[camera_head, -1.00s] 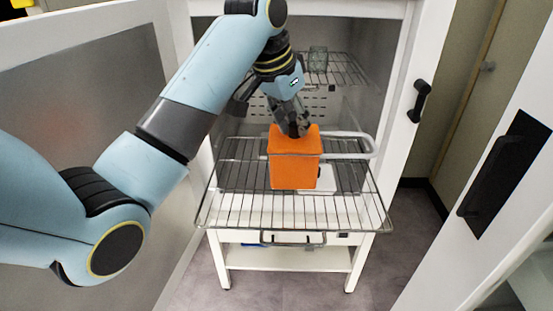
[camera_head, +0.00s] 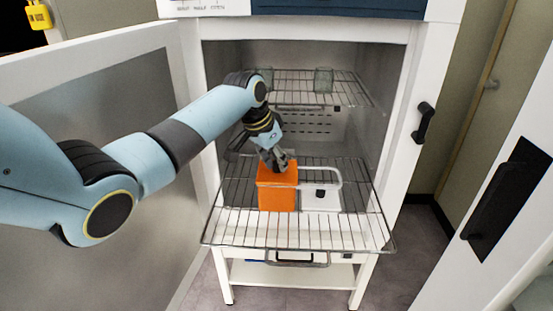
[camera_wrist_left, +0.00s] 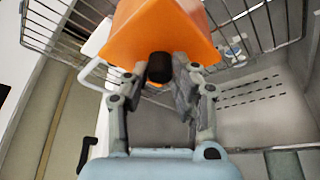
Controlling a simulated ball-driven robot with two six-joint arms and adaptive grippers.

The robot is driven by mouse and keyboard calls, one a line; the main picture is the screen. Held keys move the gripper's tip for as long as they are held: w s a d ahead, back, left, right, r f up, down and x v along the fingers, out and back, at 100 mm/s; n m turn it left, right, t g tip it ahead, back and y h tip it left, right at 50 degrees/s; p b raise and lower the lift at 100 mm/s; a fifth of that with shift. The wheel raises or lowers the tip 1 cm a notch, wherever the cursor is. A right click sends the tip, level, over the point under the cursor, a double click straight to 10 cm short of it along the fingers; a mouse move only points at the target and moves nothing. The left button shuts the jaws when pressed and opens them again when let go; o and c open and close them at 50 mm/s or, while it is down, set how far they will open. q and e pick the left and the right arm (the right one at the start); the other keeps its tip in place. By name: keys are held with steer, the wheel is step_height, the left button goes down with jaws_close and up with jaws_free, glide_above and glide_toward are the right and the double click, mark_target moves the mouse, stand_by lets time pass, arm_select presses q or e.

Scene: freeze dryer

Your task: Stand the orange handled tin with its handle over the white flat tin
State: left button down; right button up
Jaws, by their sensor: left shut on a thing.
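The orange handled tin (camera_head: 277,191) is upright at the middle shelf, with its pale looped handle (camera_head: 338,174) reaching right. The white flat tin (camera_head: 322,203), with a dark knob, lies on the shelf to its right. In the picture the handle crosses the flat tin's far part. I cannot tell whether the orange tin touches the shelf. My left gripper (camera_head: 276,164) is at its top. The left wrist view shows the fingers (camera_wrist_left: 160,75) closed around a black knob (camera_wrist_left: 159,67) on the orange tin (camera_wrist_left: 160,35). My right gripper is out of view.
The wire shelf (camera_head: 230,228) sticks out of the open cabinet, its front part bare. Glass containers (camera_head: 323,80) stand on the upper shelf (camera_head: 295,98). Open doors stand left (camera_head: 100,90) and right (camera_head: 500,200).

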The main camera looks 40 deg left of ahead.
arm_select(q)
steer(key=shift+f, duration=0.15)
steer(key=c, duration=1.1)
jaws_free()
steer(key=p+v, duration=0.5)
steer(key=p, duration=0.1)
steer(key=shift+r, duration=0.45)
steer(key=shift+s+v, duration=0.1)
steer(key=shift+v, duration=1.45)
steer(key=shift+s+v, duration=0.15)
steer(key=shift+v, duration=1.45)
steer(key=shift+f, duration=0.1)
